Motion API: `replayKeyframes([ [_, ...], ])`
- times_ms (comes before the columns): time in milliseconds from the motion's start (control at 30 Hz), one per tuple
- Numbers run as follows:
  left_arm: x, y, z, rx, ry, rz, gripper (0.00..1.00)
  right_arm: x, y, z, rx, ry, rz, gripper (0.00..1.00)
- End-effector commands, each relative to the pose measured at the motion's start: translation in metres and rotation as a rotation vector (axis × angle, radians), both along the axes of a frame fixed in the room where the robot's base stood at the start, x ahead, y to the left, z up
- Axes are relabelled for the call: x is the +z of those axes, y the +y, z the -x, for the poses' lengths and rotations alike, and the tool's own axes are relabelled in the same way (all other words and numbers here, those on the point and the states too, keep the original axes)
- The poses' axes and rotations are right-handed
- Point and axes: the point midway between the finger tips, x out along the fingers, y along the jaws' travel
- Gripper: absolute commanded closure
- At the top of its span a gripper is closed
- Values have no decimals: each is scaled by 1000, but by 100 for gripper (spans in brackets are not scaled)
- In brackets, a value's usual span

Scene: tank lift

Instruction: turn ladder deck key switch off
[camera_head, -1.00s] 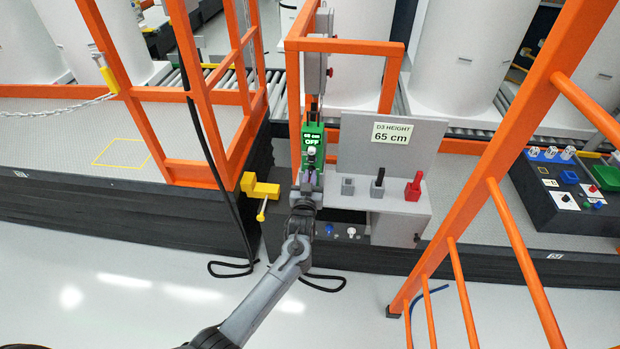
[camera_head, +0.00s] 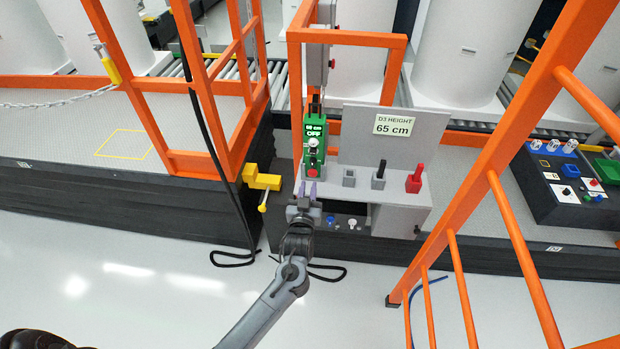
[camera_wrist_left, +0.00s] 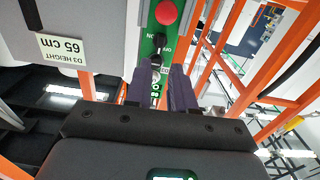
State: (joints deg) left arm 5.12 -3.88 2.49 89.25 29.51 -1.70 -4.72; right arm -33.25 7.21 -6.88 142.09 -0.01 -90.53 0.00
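The green key switch box (camera_head: 314,150) hangs on the orange frame, its small display showing OFF. A silver-and-black key switch (camera_head: 313,143) and a red button (camera_head: 312,172) are on its face. In the left wrist view, the key switch (camera_wrist_left: 159,42) is a dark knob on the green panel beside the red button (camera_wrist_left: 166,12). My left gripper (camera_head: 307,186) is just below the box in the head view, apart from the key. In the left wrist view its two purple-grey fingers (camera_wrist_left: 161,70) are apart with nothing held between them. My right gripper is out of view.
A grey console (camera_head: 400,206) with grey, black and red levers stands right of the box, under a "D3 HEIGHT 65 cm" sign (camera_head: 393,125). A yellow latch (camera_head: 262,180) is to the left. Orange rails (camera_head: 480,165) slant across the right.

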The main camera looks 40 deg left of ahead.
Motion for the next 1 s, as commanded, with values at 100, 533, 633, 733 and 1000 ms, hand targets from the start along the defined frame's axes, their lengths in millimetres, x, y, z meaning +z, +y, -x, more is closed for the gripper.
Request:
replayKeyframes([
  [100,0,-7,12,0,1,1,77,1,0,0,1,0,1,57],
  [533,0,-13,21,0,-1,-1,77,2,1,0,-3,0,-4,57],
  [633,0,-13,20,0,-1,-1,77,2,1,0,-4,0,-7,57],
  [733,-1,-13,21,0,1,-1,77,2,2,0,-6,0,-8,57],
  [1000,-45,-9,53,-4,88,-17,77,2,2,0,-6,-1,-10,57],
])
